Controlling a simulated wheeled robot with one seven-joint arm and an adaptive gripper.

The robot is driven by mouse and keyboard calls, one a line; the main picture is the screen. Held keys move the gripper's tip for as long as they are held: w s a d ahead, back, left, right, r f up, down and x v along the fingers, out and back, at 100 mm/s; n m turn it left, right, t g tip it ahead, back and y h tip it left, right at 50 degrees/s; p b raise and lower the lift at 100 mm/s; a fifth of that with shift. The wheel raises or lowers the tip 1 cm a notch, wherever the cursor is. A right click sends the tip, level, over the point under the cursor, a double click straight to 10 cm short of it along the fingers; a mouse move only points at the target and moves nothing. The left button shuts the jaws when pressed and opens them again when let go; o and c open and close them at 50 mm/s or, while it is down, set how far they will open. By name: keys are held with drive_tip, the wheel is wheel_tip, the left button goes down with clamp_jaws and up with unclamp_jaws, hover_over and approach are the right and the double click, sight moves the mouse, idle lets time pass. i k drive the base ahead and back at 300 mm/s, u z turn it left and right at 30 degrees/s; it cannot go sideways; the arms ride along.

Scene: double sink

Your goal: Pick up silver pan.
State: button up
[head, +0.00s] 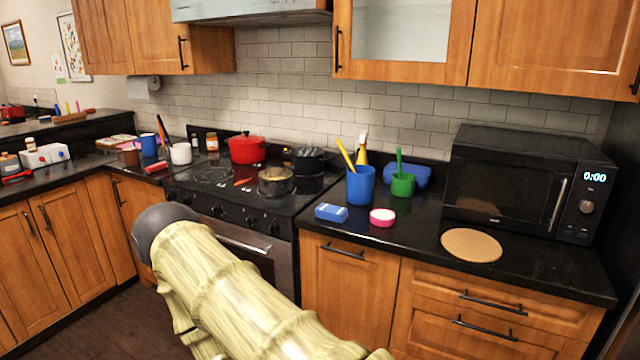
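The silver pan (276,182) sits on the front right part of the black stovetop (208,186). It looks small and round, with a dull metallic side and a dark or glass-like top. A red pot (246,149) stands behind it to the left, and a black pot (308,160) stands behind it to the right, close to it. My arm crosses the bottom of the head view, in front of the oven and below the pan. My gripper does not show, and nothing touches the pan.
A blue cup with utensils (360,187), a green cup (403,185), a blue sponge (331,213) and a pink-and-white round item (382,217) stand right of the stove. A microwave (515,185) is further right. A white mug (180,153) stands left of the stove.

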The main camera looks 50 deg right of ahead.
sight(273, 181)
drive_tip(key=z, duration=1.1)
drive_tip(key=i, duration=0.55)
drive_tip(key=u, duration=0.15)
